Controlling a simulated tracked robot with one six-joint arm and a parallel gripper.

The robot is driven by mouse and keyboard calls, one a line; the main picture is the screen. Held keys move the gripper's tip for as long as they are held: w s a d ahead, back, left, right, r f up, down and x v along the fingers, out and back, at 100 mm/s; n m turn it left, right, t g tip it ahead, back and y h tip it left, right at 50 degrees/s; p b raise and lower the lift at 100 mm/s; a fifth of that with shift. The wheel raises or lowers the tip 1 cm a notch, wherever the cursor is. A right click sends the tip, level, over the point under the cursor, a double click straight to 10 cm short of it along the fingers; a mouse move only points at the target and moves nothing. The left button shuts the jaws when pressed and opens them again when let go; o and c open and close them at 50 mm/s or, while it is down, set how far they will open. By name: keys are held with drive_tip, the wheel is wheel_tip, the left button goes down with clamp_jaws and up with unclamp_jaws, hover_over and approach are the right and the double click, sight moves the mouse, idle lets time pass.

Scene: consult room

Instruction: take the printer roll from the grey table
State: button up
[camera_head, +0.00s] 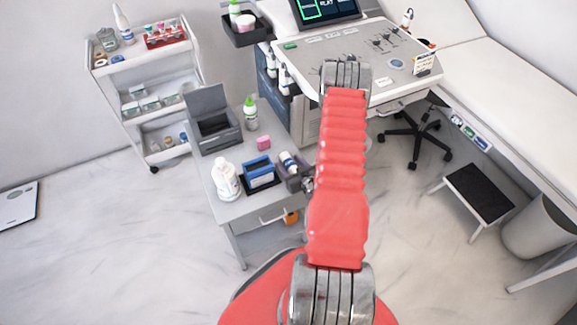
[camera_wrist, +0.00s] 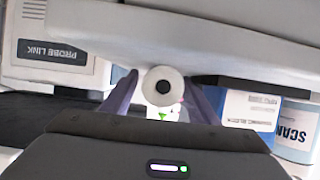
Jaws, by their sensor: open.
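In the wrist view the printer roll (camera_wrist: 150,86), a white disc with a black core, shows end-on between the two purplish fingers of my gripper (camera_wrist: 162,92). The fingers stand apart on either side of it; I cannot tell whether they touch it. In the head view my gripper (camera_head: 292,174) is low over the front right of the grey table (camera_head: 240,208), beside a small white and blue item (camera_head: 287,161). I cannot tell whether that item is the roll. My red arm hides the table's right side.
A white bottle (camera_head: 226,180) and a blue box (camera_head: 258,172) stand left of my gripper. A pink block (camera_head: 263,143), a green-capped bottle (camera_head: 251,113) and an open grey box (camera_head: 216,128) are behind. The ultrasound console (camera_head: 300,60) stands at the back.

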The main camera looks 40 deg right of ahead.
sight(290, 161)
drive_tip(key=shift+c, duration=0.4)
drive_tip(key=c, duration=1.1)
drive_tip(key=shift+r, duration=5.05)
